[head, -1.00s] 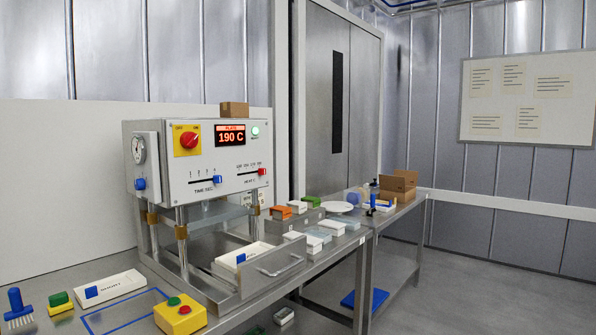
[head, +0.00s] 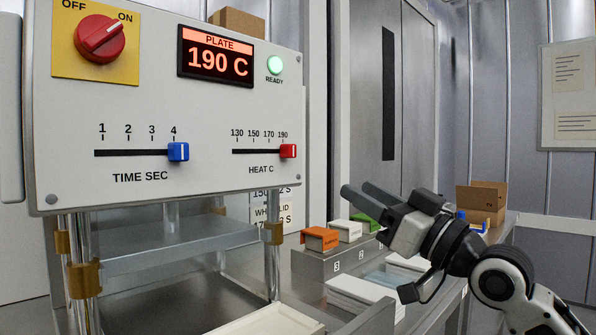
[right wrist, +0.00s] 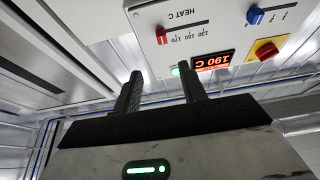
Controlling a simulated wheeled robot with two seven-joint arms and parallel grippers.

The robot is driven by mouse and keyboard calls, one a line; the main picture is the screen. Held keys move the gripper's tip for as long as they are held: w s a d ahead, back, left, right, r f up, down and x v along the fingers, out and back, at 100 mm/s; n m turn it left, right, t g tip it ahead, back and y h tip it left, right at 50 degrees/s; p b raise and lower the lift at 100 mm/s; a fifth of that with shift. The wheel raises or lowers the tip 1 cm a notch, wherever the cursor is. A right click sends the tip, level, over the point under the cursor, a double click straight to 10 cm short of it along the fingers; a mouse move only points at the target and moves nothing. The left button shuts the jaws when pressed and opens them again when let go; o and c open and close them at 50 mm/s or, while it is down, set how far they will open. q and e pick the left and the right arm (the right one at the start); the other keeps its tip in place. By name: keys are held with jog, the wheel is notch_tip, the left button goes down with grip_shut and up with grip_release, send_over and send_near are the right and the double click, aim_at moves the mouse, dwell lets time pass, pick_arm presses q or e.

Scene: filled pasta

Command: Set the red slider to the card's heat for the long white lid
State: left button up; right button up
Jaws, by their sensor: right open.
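The red slider (head: 288,151) sits at the right end of the HEAT C slot, at the 190 mark. It also shows upside down in the right wrist view (right wrist: 161,35). The display (head: 215,58) reads PLATE 190 C. My left gripper is not in view.
The blue time slider (head: 178,152) stands at 4. The red knob (head: 99,39) is on a yellow plate, and the green READY lamp (head: 275,65) is lit. A cardboard box (head: 482,201) stands behind.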

aim_at(293, 150)
jog(key=p+x, duration=0.1)
jog(key=x, duration=1.4)
jog(key=shift+a+r+p, duration=0.25)
jog(key=shift+r+p, duration=0.05)
jog(key=shift+p, duration=0.05)
grip_shut()
